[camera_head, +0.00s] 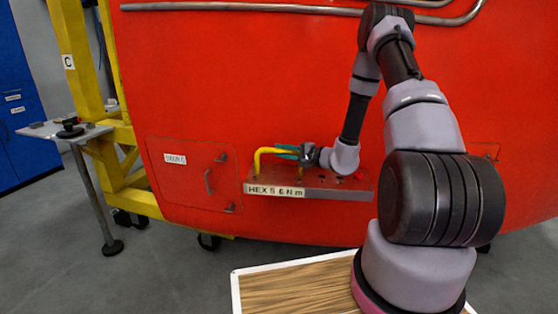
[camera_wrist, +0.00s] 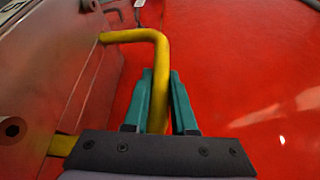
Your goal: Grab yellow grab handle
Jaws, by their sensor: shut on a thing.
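The yellow grab handle (camera_head: 264,153) is a bent bar standing out from a red ledge (camera_head: 325,182) labelled "HEX 5 6 N m" on the red nosecone (camera_head: 300,90). In the wrist view the handle (camera_wrist: 158,52) runs from the left, bends, and passes down between two teal fingers. My gripper (camera_head: 284,151) reaches it from the right in the head view. In the wrist view my gripper (camera_wrist: 161,85) has one finger on each side of the bar and is shut on it. The lower part of the handle is partly hidden by the gripper body.
A red hatch (camera_head: 192,172) with a small handle is left of the ledge. A yellow frame (camera_head: 80,60) and a small grey table (camera_head: 62,131) stand at the left, before a blue cabinet (camera_head: 18,110). A wooden board (camera_head: 295,290) with a white rim lies below.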

